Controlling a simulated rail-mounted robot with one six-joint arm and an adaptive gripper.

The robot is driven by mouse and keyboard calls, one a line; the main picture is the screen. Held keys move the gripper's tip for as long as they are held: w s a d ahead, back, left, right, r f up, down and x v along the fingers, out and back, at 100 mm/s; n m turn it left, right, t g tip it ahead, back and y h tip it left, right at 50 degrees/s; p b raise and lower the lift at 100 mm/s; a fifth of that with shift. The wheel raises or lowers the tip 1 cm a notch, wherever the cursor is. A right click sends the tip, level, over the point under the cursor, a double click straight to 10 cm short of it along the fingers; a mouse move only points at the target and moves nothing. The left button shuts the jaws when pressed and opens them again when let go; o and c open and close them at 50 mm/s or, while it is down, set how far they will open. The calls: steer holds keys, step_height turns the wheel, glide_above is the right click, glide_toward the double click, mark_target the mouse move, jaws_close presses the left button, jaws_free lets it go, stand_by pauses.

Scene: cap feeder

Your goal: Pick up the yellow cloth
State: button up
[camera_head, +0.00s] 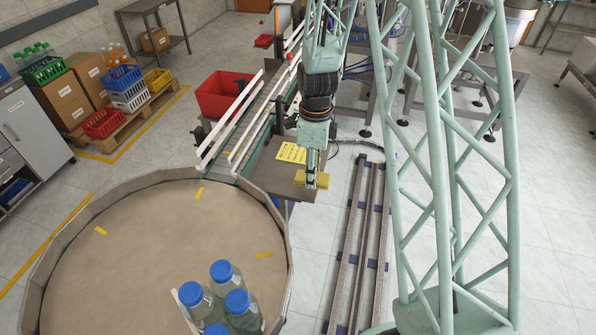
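A small folded yellow cloth (318,184) is at the outer end of the dark side shelf, beside the conveyor. My gripper (311,174) points straight down at the cloth, and its fingertips overlap it in this view. The fingers are too small, and partly against the cloth, to tell whether they are open or shut on it. I cannot tell whether the cloth rests on the shelf or is slightly lifted.
A yellow sheet with print (291,153) lies on the side shelf (270,172). The conveyor (250,135) runs behind to a round table (150,250) holding several blue-capped bottles (222,272). A red bin (217,98) stands left of the conveyor. Floor rails (345,250) lie at the right.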

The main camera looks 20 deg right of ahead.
mark_target(326, 181)
steer(key=shift+s+d+r, duration=0.2)
steer(key=shift+s+d, duration=1.4)
steer(key=shift+s, duration=0.2)
steer(key=shift+o, duration=0.9)
steer(key=shift+c, duration=0.9)
steer(key=shift+w+d, duration=0.1)
steer(key=shift+w, duration=0.1)
